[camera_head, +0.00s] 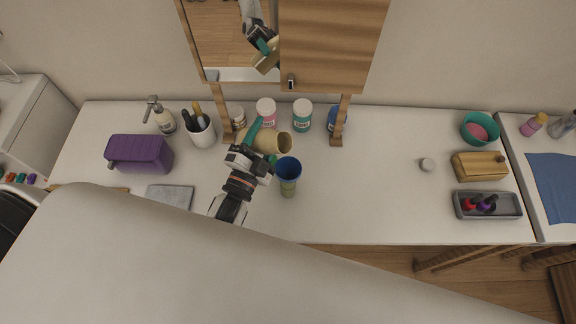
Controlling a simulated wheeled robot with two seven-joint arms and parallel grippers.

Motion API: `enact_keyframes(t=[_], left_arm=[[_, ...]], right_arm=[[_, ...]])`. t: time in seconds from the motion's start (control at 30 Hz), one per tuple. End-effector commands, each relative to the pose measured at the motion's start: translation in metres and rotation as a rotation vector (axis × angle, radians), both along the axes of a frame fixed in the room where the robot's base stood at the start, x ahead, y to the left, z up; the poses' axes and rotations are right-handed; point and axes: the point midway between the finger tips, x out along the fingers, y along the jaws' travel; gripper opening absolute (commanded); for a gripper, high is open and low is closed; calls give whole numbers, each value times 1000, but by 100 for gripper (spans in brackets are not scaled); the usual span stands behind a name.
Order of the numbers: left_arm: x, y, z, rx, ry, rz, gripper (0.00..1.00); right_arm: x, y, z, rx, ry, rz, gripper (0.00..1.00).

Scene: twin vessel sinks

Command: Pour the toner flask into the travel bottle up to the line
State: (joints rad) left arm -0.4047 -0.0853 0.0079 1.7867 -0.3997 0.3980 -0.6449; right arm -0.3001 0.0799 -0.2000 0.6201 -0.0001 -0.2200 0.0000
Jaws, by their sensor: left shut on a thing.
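A tan flask (279,142), seemingly the toner flask, is held tilted above the counter, its open mouth facing right. My left gripper (262,143) is shut on it, with teal fingers on either side. Just below and right of the flask's mouth stands an upright vessel (288,178) with a wide blue open top and a green lower part, seemingly the travel bottle. The mouth looks close to the vessel's rim; I cannot tell whether they touch. No stream of liquid, fill line or level can be made out. My right gripper is not in view.
Jars (303,114) and a mirror cabinet (333,45) on wooden posts stand behind. A brush cup (201,131), soap dispenser (164,121) and purple box (139,154) are left. A small white cap (427,164) and grey tray (487,205) are right. The counter between is clear.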

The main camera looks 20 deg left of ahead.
Motion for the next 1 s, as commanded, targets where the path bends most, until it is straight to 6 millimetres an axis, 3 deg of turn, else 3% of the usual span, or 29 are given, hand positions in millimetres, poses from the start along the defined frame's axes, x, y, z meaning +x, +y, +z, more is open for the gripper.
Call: enact_keyframes(t=[1.0], left_arm=[[0, 1, -1, 60, -16, 0, 24]], right_arm=[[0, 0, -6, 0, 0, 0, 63]])
